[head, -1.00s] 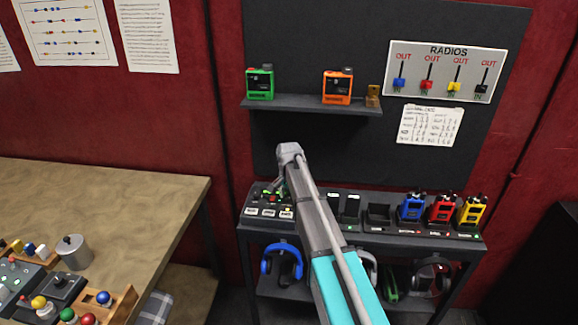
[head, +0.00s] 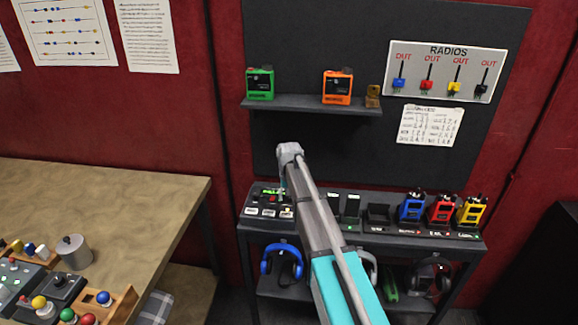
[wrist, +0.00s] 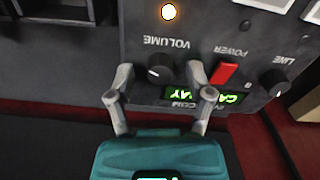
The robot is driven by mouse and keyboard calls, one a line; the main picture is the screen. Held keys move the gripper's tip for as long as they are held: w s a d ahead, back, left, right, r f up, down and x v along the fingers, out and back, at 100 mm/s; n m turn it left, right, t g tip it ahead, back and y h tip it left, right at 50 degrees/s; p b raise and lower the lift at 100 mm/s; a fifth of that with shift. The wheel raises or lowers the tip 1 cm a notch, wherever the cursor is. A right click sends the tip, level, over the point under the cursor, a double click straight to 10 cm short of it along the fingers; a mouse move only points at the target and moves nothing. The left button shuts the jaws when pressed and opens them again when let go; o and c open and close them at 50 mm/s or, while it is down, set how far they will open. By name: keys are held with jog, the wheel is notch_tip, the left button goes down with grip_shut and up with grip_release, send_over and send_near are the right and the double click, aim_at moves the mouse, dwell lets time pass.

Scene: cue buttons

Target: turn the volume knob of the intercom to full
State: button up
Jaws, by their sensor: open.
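The intercom (wrist: 210,45) is a dark panel that appears upside down in the wrist view. It also shows at the left end of the rack top in the head view (head: 268,199). Its black volume knob (wrist: 159,73) sits beside the word VOLUME. My gripper (wrist: 160,71) is open, with one fingertip on each side of the volume knob in the picture. I cannot tell whether the fingers touch it. A faint light mark shows on the knob's left side. In the head view my arm partly hides the intercom.
A red power switch (wrist: 224,74) is close to my right finger, with a line knob (wrist: 273,81) beyond. A green-lit display (wrist: 180,93) lies between the fingers. Blue, red and yellow radios (head: 443,209) stand along the rack. A shelf (head: 310,105) is above.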

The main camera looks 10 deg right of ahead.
jog(key=n, duration=0.5)
jog(key=shift+n, duration=0.4)
jog(key=n, duration=0.5)
jog(key=shift+n, duration=0.4)
jog(key=n, duration=0.5)
jog(key=shift+n, duration=0.4)
jog(key=n, duration=0.6)
notch_tip(320, 180, up, 14)
jog(key=p, duration=1.3)
jog(key=shift+p, duration=0.4)
jog(key=shift+f, duration=0.1)
jog(key=s+f+m+b, duration=0.2)
jog(key=s+m, duration=0.9)
jog(key=s, duration=0.3)
jog(key=s+d+f+m+b, duration=0.1)
jog(key=s+f+m+b, duration=0.2)
jog(key=s+m, duration=0.8)
jog(key=s, duration=0.4)
jog(key=shift+d+f+b, duration=0.15)
jog(key=shift+f+b, duration=0.1)
jog(key=shift+b, duration=0.05)
